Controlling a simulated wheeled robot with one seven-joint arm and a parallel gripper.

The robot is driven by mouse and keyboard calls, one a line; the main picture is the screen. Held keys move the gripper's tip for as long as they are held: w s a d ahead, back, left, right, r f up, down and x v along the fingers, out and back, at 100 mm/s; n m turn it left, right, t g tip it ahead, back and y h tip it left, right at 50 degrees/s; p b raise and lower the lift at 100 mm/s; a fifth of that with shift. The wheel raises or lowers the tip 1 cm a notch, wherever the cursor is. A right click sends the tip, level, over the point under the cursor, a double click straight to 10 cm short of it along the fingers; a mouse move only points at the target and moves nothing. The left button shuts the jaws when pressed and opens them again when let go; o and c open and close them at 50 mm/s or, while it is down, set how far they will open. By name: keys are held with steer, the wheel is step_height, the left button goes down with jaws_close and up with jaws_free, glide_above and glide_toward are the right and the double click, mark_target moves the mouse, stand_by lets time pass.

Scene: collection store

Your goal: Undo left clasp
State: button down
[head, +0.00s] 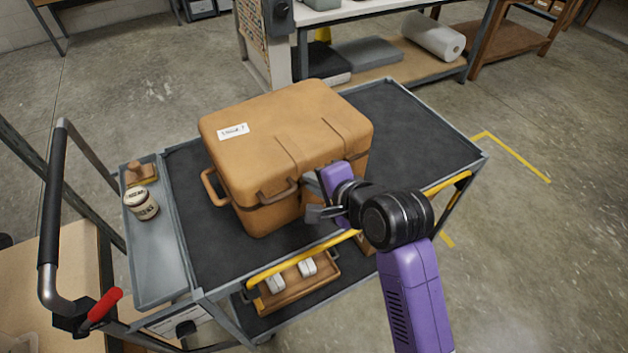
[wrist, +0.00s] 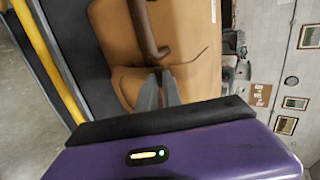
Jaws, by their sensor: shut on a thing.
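A tan case (head: 275,140) with a shut lid and a white label stands on the cart's black top. A brown loop handle (head: 279,194) sits on its front, left of my gripper, and another (head: 211,188) on its left side. My gripper (head: 315,198) is at the case's front, fingers close together near the lid seam. In the wrist view, the fingertips (wrist: 158,78) touch or nearly touch the case front (wrist: 125,80), just below the end of a brown bar (wrist: 143,28). The left clasp is at the fingertips, mostly hidden by them, so its exact position cannot be told.
The grey cart (head: 420,125) has a yellow front rail (head: 290,262) below my gripper. A side tray holds a jar (head: 141,203) and a wooden-handled brush (head: 139,174). A wooden tray (head: 297,283) sits on the lower shelf. The cart top right of the case is clear.

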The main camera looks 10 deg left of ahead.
steer(key=shift+s+f, duration=0.1)
steer(key=shift+f, duration=0.1)
steer(key=s+d+f+t+y+b, duration=0.1)
steer(key=f+t+y+b, duration=0.1)
steer(key=b, duration=0.9)
steer(key=s+d+f+t+y+b, duration=0.1)
steer(key=s+f+t+y+b, duration=0.1)
steer(key=b, duration=1)
steer(key=s+d+f+t+y+b, duration=0.2)
steer(key=t+b, duration=0.3)
steer(key=b, duration=0.6)
steer(key=shift+f+y, duration=0.6)
steer(key=shift+y, duration=0.1)
steer(key=f+t+y+b, duration=0.1)
steer(key=b, duration=0.5)
steer(key=shift+s+d+b, duration=0.1)
steer(key=shift+b, duration=0.8)
steer(key=shift+r+t+b, duration=0.1)
steer(key=shift+t+b, duration=0.3)
steer(key=shift+b, duration=0.35)
